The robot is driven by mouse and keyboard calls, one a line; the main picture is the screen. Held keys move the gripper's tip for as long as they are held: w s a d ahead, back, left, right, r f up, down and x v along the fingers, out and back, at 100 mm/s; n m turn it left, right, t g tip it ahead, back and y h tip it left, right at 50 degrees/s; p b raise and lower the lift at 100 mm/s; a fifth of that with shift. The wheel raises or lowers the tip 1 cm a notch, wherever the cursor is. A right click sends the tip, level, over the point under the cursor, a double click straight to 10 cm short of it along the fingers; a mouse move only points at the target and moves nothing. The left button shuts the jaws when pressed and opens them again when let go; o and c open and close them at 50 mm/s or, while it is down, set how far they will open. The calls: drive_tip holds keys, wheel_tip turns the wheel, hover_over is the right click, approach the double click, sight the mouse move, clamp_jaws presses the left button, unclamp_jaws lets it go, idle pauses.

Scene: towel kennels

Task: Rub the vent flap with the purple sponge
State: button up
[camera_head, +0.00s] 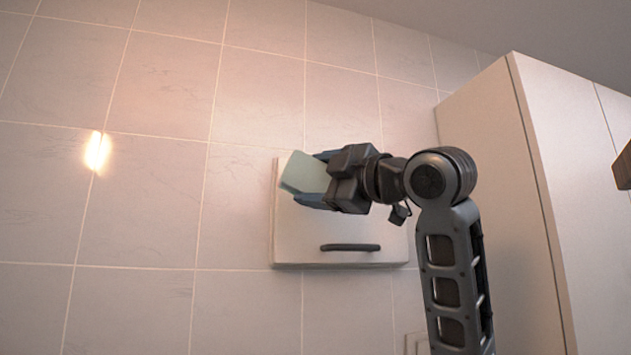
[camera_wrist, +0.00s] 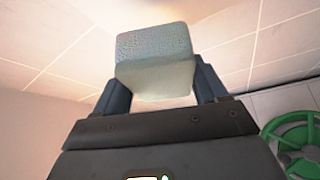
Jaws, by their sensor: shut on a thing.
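My gripper (camera_head: 318,178) is shut on a pale grey-green sponge-like block (camera_head: 303,174); it does not look purple here. In the wrist view the block (camera_wrist: 155,60) sits between the two blue fingers and sticks out past them. A white square flap (camera_head: 310,255) with a dark bar handle (camera_head: 350,247) is on the tiled wall. In the head view my gripper and the block overlap the upper part of the flap. I cannot tell whether the block touches it. The flap does not show clearly in the wrist view.
A tall pale cabinet (camera_head: 490,150) stands to the right of the flap, close to my arm. The tiled wall (camera_head: 140,215) left of the flap is bare. A green wheel-like object (camera_wrist: 298,140) shows at the lower right of the wrist view. A brown edge (camera_head: 623,167) shows at the far right.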

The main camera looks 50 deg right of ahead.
drive_tip(key=shift+s+a, duration=0.45)
drive_tip(key=shift+s, duration=0.2)
drive_tip(key=shift+s+a, duration=0.4)
drive_tip(key=shift+s, duration=0.2)
